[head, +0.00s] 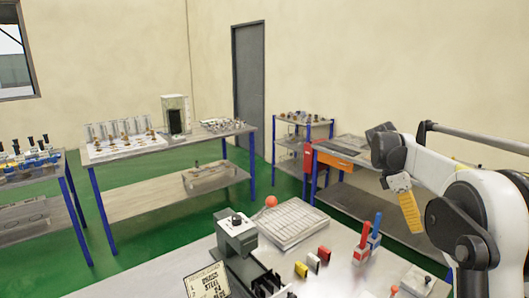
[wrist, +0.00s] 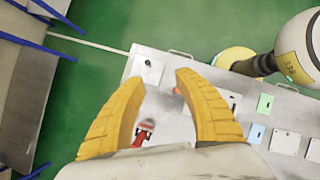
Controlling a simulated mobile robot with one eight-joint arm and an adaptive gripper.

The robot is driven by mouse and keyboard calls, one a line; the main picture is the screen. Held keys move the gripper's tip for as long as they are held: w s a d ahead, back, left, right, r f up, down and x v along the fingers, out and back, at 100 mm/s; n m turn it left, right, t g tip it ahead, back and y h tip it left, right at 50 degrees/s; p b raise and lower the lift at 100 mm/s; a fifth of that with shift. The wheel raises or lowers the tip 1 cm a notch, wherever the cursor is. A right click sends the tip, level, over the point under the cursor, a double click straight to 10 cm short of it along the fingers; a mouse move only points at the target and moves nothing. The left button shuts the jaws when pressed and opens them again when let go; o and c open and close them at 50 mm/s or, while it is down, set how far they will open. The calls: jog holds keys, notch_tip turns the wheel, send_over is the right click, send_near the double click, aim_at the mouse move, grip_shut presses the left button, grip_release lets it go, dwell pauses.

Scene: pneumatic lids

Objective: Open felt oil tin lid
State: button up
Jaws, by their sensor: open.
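My gripper (head: 410,212) hangs from my arm at the right of the head view, above the grey bench. In the wrist view its two yellow fingers (wrist: 157,82) are spread apart with nothing between the tips. A small pale square piece with a dark knob (wrist: 148,70) lies near the bench corner, just beyond the fingertips in the wrist view.
The grey bench (head: 165,268) carries a slotted tray (head: 297,222), a dark grey device (head: 237,232), red and blue upright pieces (head: 368,240) and small coloured blocks (head: 312,262). Other blue-legged tables stand behind. Green floor lies between them.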

jog(key=s+a+f+m+t+y+b, duration=0.1)
jog(key=s+a+m+t+y, duration=0.2)
jog(key=s+a, duration=1.5)
jog(key=s+m+t, duration=0.1)
jog(key=m+t, duration=0.3)
jog(key=m, duration=0.2)
jog(key=shift+s+a+t+b, duration=0.15)
jog(key=shift+s+t+b, duration=0.15)
jog(key=shift+s+b, duration=0.1)
jog(key=s+a+f+m, duration=0.1)
jog(key=s+f, duration=0.1)
jog(key=s+a+f+m+t+y, duration=0.1)
jog(key=s+a+f, duration=0.1)
jog(key=s+a+f+m+t+y, duration=0.1)
jog(key=s+f+m, duration=0.1)
jog(key=shift+s+a, duration=0.3)
jog(key=shift+a, duration=0.05)
